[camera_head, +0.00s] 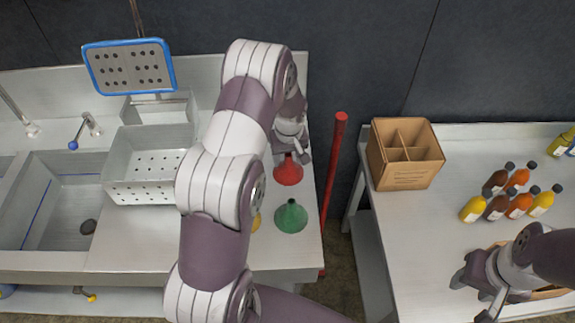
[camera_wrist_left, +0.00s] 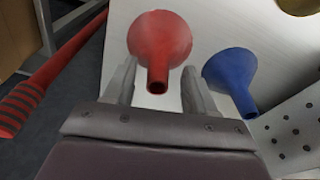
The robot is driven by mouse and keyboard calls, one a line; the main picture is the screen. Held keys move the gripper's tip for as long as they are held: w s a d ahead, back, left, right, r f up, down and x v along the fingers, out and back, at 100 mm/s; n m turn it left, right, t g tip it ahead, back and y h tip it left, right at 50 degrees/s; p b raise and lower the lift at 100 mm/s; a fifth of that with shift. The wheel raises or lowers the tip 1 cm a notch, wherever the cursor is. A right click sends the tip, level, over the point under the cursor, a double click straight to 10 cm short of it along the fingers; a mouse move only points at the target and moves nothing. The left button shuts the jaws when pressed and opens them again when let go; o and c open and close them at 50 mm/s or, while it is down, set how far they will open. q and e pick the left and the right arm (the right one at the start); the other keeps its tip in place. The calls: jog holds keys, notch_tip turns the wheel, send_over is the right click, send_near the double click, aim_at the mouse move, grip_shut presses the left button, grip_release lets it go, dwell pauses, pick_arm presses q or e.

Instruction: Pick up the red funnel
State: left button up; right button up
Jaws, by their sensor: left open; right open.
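The red funnel (camera_head: 288,173) stands spout up near the right edge of the sink counter in the head view. My left gripper (camera_head: 293,150) is open just behind it. In the left wrist view the red funnel (camera_wrist_left: 160,35) lies between and ahead of the two open fingers of the left gripper (camera_wrist_left: 160,82), its spout toward the palm. Whether a finger touches it I cannot tell. My right gripper (camera_head: 484,288) is open over the right table, at the lower right.
A green funnel (camera_head: 291,216) stands in front of the red one. A blue funnel (camera_wrist_left: 230,75) stands beside it. A red pole (camera_head: 334,170) leans by the counter edge. The right table holds a divided cardboard box (camera_head: 405,173) and several bottles (camera_head: 497,207).

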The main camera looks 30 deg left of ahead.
pick_arm(q)
jog(key=shift+a+f, duration=0.1)
jog(key=shift+f, duration=0.1)
jog(key=shift+w+d, duration=0.1)
jog(key=shift+d, duration=0.15)
jog(key=shift+c, duration=0.7)
jog(key=c, duration=0.5)
grip_shut()
jog(key=shift+a, duration=0.1)
jog(key=shift+r, duration=0.15)
